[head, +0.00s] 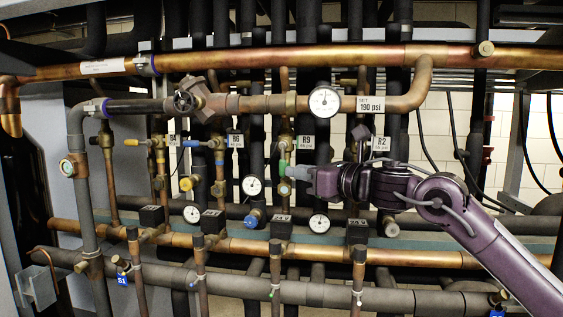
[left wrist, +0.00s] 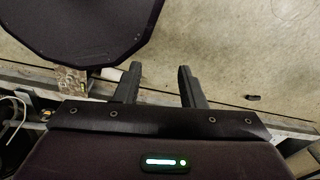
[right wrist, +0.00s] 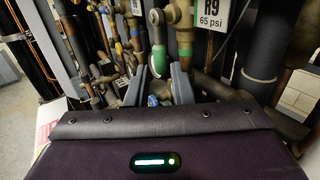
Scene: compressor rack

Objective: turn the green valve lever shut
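The green valve lever (head: 282,167) is on a vertical pipe under the R9 tag in the head view, just left of my right gripper's fingertips. In the right wrist view the green lever (right wrist: 159,58) hangs down from its pivot on a brass valve. My right gripper (head: 291,172) reaches in from the right. Its fingers (right wrist: 158,76) stand apart, with the lever's lower end in line with the gap between them. I cannot tell whether either finger touches it. My left gripper (left wrist: 158,75) is open and empty, over pale floor, and outside the head view.
A blue lever (head: 191,143) and a yellow lever (head: 131,142) sit on pipes to the left. Gauges (head: 252,186) and black boxes (head: 281,226) crowd below. A copper pipe (head: 300,57) crosses above. Pipes stand close together around the right gripper.

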